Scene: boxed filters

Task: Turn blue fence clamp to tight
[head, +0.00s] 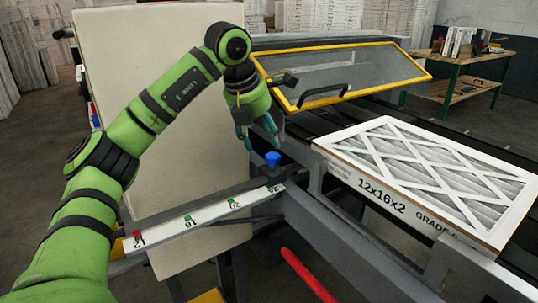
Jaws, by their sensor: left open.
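The blue fence clamp (273,159) is a small blue knob on a dark block at the right end of a white scale bar (205,214). The scale has marks reading 12, 16, 20 and 24, and the clamp stands by the 24 end. My left gripper (258,138) hangs above the clamp, fingers pointing down and spread apart. It is empty, and a small gap seems to lie between its fingertips and the knob. The knob's tight or loose marking is too small to read. My right gripper is not in view.
A boxed filter (430,182) marked 12x16x2 lies on the conveyor at the right. A yellow-framed clear guard (340,75) is behind the clamp. A tall beige panel (150,60) stands behind my left arm. A red handle (307,275) sticks out at the front.

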